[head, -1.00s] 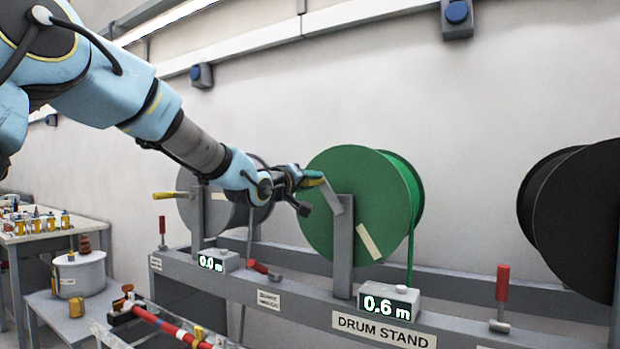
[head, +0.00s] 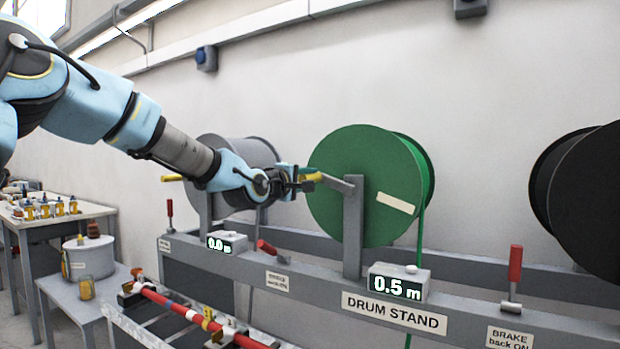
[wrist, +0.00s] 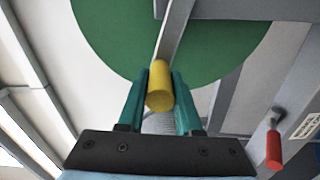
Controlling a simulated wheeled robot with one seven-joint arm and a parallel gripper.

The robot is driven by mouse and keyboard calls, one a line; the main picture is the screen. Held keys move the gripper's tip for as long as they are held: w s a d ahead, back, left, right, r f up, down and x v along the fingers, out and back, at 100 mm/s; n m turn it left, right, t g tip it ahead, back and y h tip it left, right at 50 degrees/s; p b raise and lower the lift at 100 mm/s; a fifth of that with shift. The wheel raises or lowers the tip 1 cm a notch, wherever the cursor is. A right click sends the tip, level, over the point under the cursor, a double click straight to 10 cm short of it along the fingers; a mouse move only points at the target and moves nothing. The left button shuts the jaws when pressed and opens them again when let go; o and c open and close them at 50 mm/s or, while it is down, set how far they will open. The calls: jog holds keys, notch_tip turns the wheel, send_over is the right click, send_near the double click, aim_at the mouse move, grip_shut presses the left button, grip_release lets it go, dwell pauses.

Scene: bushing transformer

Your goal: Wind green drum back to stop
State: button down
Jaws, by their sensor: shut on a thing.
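The green drum (head: 345,215) is mounted on the drum stand (head: 300,268), with a pale label strip on its face and green cable hanging down its right side. Its crank arm points left from the hub, with a yellow handle (wrist: 160,88) at its end. My gripper (head: 298,180) is at the drum's left edge. In the wrist view its teal fingers (wrist: 160,105) are shut on the yellow handle, one on each side. The counter (head: 399,284) below the green drum reads 0.5 m.
A grey drum (head: 245,160) with its counter (head: 227,243) at 0.0 m stands left. A black drum (head: 585,195) stands right. Red brake levers (head: 514,270) rise from the stand. A bench (head: 60,225) with small parts is at far left.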

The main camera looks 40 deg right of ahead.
jog(key=shift+f, duration=0.2)
jog(key=c, duration=0.6)
grip_release()
jog(key=shift+r, duration=0.1)
jog(key=b+v, duration=0.2)
jog(key=v, duration=0.8)
jog(key=shift+a+b, duration=0.35)
jog(key=shift+s, duration=0.1)
